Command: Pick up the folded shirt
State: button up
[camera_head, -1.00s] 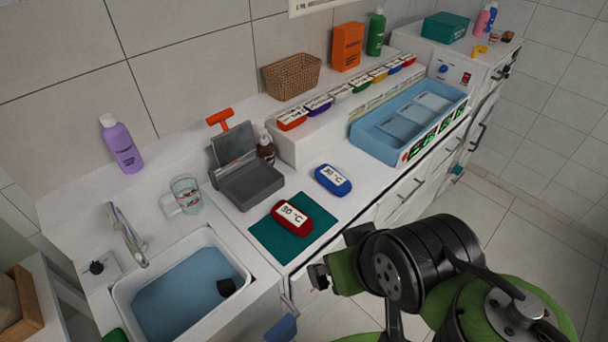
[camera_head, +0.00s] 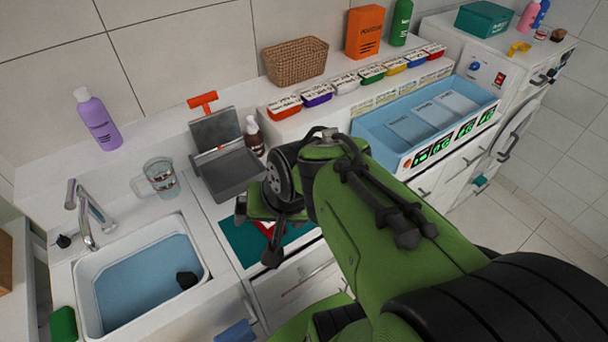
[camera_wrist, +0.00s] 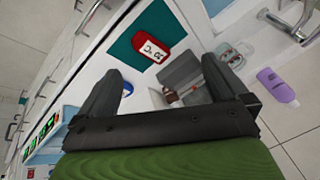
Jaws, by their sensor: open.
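I see no folded shirt that I can make out in either view. My gripper (camera_head: 257,235) is over the counter above the teal mat (camera_head: 238,247), with its fingers spread and nothing between them. In the wrist view my gripper (camera_wrist: 160,78) points toward the counter. A red rounded piece with a white temperature label (camera_wrist: 152,48) lies on the teal mat, ahead of the fingers. In the head view my arm hides most of it. A blue piece (camera_wrist: 127,88) shows partly behind one finger in the wrist view.
A grey scale-like device (camera_head: 225,165), a glass mug (camera_head: 160,179) and a water-filled sink (camera_head: 150,280) are left of my arm. Behind stand a wicker basket (camera_head: 296,62), an orange box (camera_head: 365,32) and several coloured labelled pieces. A blue tray (camera_head: 375,145) is right.

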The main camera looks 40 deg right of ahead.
jog(key=w+d+f+m+t+y+b, duration=0.1)
jog(key=w+d+f+m+b, duration=0.2)
jog(key=d+f+m, duration=0.3)
jog(key=w+d+f+m+t+y+b, duration=0.25)
jog(key=d+f+m, duration=0.25)
jog(key=f+m, duration=0.25)
jog(key=s+d+f+m+t+h+b, duration=0.2)
jog(key=d+f+m+t+h, duration=0.15)
jog(key=d+m, duration=0.5)
jog(key=s+d+f+m+t+h+b, duration=0.2)
jog(key=d+f+m+h+b, duration=0.15)
jog(key=d+m, duration=0.5)
jog(key=shift+y, duration=0.55)
jog(key=x, duration=0.5)
jog(key=b+x, duration=0.1)
jog(key=x, duration=0.4)
jog(key=a+f+x, duration=0.1)
jog(key=x, duration=0.5)
jog(key=shift+s+f, duration=0.1)
jog(key=shift+s, duration=0.1)
jog(key=shift+c, duration=0.3)
jog(key=c, duration=0.9)
notch_tip(320, 180, up, 10)
jog(key=p, duration=0.3)
